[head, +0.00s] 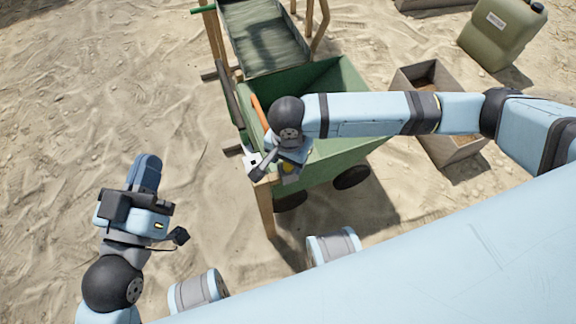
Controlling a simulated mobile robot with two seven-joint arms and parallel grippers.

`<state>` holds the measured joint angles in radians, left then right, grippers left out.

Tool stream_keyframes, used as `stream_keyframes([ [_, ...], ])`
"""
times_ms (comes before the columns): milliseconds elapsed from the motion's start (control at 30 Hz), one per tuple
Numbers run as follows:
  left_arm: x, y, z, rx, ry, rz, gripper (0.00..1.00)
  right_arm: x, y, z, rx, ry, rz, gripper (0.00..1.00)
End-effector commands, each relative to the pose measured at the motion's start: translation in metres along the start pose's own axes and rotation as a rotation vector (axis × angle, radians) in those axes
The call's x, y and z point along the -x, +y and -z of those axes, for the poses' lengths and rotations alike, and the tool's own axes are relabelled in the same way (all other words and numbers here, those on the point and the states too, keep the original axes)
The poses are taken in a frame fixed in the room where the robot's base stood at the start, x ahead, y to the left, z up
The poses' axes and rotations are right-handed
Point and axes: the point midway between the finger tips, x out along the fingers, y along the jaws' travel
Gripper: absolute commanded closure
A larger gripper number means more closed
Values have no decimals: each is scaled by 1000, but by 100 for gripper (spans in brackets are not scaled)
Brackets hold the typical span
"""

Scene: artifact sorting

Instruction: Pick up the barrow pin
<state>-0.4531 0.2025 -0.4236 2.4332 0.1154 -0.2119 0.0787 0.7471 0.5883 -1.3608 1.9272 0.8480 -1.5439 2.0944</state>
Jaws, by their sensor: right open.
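A green barrow (340,164) stands on the sand in the middle of the head view. I cannot make out a barrow pin for certain; my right wrist and gripper cover part of the barrow's near-left corner. My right gripper (274,172) is open at that corner, above a wooden post. A small white piece with a dark mark (253,161) shows beside its fingers; contact cannot be told. My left gripper (146,172) is over bare sand at the left, away from the barrow; its jaw gap does not show.
An orange bar (261,112) lies along the barrow's left side. A wooden-framed sieve tray (265,38) stands behind it. A grey box (412,76) and an olive jerrycan (500,36) stand to the right. The sand at the left is clear.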

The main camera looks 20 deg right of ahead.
Motion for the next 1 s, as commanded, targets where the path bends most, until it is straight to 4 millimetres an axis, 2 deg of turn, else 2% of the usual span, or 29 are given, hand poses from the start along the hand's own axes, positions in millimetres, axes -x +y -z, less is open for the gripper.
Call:
stream_keyframes([
  [67, 1, -2, -8, 1, -22, -1, 100, -10, 0, 1, -1, 1, 1, 44],
  [300, 0, -2, -8, 1, -31, 0, 100, -10, 0, 1, -1, 0, 1, 47],
  [500, 0, -2, -8, 1, -31, 0, 100, -10, 0, 0, -1, 0, 1, 92],
  [533, 0, -2, -8, 1, -31, 0, 100, -10, 0, 0, -1, 0, 1, 97],
  [600, 0, -2, -8, 1, -31, 0, 100, -10, 0, 0, -1, 0, 1, 100],
  [833, 0, -1, -8, 2, -31, 0, 100, -8, 0, 0, -1, 0, 1, 100],
  [1000, -1, 0, 1, -1, -12, 0, 100, 4, 0, 0, -1, 0, 1, 100],
])
